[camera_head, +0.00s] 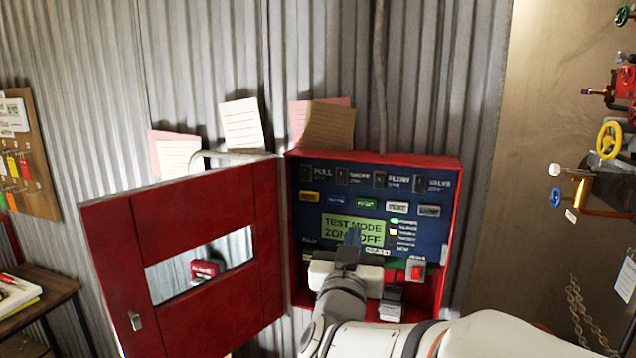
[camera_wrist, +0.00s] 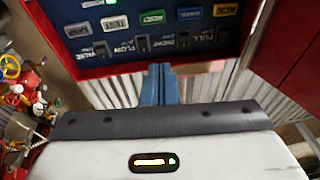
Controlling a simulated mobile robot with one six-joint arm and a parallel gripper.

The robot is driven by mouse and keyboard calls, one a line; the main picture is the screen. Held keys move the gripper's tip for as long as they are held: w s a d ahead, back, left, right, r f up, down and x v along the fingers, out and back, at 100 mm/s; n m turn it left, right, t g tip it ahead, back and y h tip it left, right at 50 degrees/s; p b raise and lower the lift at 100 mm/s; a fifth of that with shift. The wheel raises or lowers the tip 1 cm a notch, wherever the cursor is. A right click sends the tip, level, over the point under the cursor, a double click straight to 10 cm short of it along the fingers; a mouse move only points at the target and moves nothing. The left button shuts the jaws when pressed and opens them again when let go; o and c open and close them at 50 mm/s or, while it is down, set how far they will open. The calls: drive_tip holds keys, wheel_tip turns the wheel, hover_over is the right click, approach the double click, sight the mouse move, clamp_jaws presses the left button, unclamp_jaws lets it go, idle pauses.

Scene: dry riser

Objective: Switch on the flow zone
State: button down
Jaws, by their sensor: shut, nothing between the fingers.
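The flow zone switch (camera_head: 379,181) is a small dark rocker in the top row of the blue panel (camera_head: 300,222), left of its FLOW label. In the wrist view, which shows the panel upside down, the flow switch (camera_wrist: 142,44) is just above and left of my fingertips. My gripper (camera_head: 352,236) is shut and empty, in front of the display and below the switch row. Its blue fingers (camera_wrist: 160,68) show no clear contact with the switch. The display (camera_head: 350,228) reads TEST MODE and a partly hidden ZONE line ending in OFF. The switch's position is too small to tell.
Pull, smoke and valve switches (camera_head: 420,183) flank the flow switch, with coloured buttons (camera_head: 366,203) below. The red cabinet door (camera_head: 215,310) stands open at left. Pipes with a yellow handwheel (camera_head: 609,140) are at right. A desk (camera_head: 40,295) stands at far left.

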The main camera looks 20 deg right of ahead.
sight(378, 178)
drive_tip(key=shift+s+d+r+m+h, duration=0.6)
drive_tip(key=shift+s+d+r+h, duration=0.1)
drive_tip(key=shift+h, duration=0.5)
drive_tip(key=shift+w, duration=0.15)
drive_tip(key=p+x, duration=0.5)
drive_tip(key=x, duration=0.9)
drive_tip(key=shift+f, duration=0.15)
